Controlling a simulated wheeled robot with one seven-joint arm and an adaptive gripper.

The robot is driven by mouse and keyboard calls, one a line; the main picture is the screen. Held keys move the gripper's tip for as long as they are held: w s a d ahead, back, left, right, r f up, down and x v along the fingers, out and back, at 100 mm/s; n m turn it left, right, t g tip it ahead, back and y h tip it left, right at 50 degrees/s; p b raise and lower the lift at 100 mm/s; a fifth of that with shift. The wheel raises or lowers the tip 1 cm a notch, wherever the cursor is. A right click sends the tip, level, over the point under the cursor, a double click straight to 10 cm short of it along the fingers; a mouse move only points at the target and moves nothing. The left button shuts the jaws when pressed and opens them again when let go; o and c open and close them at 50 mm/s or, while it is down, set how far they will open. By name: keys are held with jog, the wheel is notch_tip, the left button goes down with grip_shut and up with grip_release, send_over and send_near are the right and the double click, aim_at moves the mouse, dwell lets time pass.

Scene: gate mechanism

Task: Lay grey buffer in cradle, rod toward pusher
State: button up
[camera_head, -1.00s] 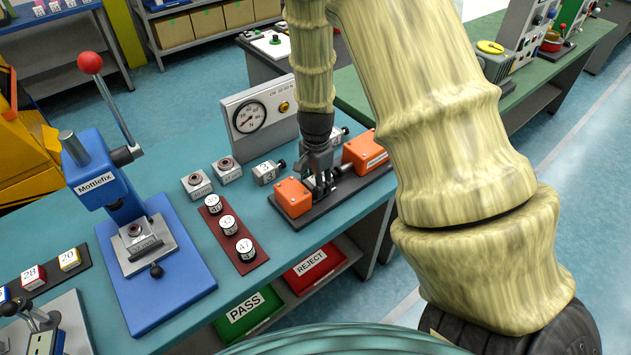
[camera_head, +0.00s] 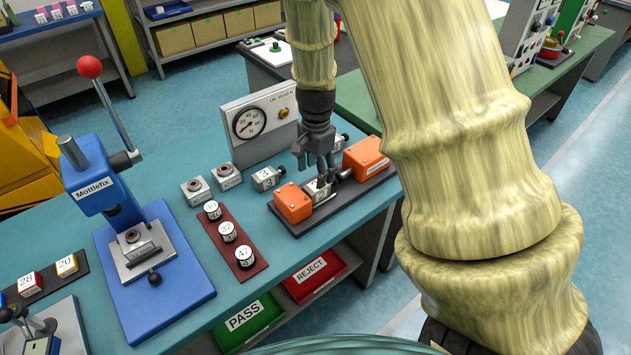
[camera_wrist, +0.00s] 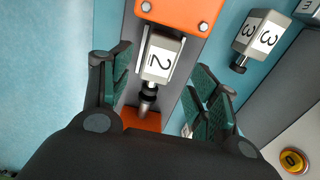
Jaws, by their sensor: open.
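The grey buffer (camera_head: 319,191), labelled 2, lies in the cradle between two orange blocks on a dark base. In the wrist view the buffer (camera_wrist: 162,58) sits between thin pale cradle walls (camera_wrist: 142,52). Its black-collared rod end (camera_wrist: 149,88) points at the metal pusher (camera_wrist: 147,106) of the lower orange block (camera_wrist: 143,119); whether they touch I cannot tell. My gripper (camera_head: 318,172) is above the buffer, and in the wrist view its open fingers (camera_wrist: 162,76) stand apart on either side, clear of the buffer.
Another grey buffer (camera_head: 266,178), labelled 3, lies left of the fixture. A gauge box (camera_head: 259,127) stands behind. A red strip with numbered cylinders (camera_head: 228,235) and a blue press (camera_head: 140,245) are further left. PASS and REJECT bins (camera_head: 314,274) sit below the bench edge.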

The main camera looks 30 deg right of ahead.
jog(key=shift+r+b, duration=0.35)
jog(key=shift+r, duration=2.65)
